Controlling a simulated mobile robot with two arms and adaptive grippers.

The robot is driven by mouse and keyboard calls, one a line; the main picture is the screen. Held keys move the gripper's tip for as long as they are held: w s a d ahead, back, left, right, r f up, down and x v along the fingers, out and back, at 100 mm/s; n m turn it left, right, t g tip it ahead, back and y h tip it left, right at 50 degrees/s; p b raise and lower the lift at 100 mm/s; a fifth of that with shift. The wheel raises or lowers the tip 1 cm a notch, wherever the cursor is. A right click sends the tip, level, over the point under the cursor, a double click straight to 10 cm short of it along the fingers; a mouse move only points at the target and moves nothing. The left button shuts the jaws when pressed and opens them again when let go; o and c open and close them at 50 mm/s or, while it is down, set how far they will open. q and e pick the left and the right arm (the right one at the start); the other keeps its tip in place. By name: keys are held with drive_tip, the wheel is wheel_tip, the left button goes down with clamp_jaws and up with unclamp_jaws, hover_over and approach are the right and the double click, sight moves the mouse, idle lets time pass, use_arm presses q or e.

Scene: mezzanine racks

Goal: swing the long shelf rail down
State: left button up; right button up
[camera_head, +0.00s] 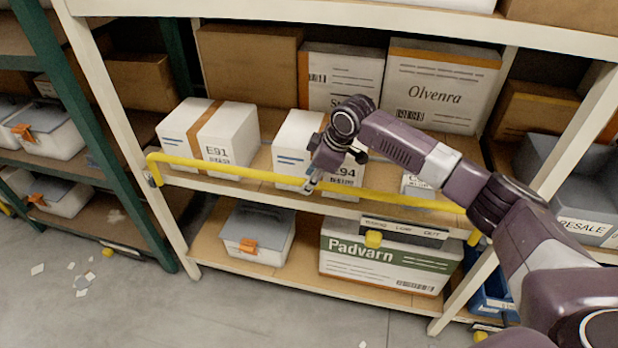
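The long yellow shelf rail (237,174) runs across the front of the middle shelf, from a bracket on the left post to the right post. It is raised at shelf level, in front of the white boxes. My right gripper (313,183) reaches in from the right, with its fingertips down at the rail near its middle. The tips overlap the rail in the picture; I cannot tell whether they close around it or only touch it. My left gripper is not in view.
White boxes labelled E91 (228,140) and E94 (296,142) stand behind the rail. The lower shelf holds a grey-lidded bin (257,225) and a Padvarn box (345,262). A green-posted rack (95,145) stands at left. The floor (130,310) in front is mostly clear.

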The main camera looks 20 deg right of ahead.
drive_tip(key=shift+a+f, duration=0.15)
drive_tip(key=shift+f, duration=0.1)
clamp_jaws()
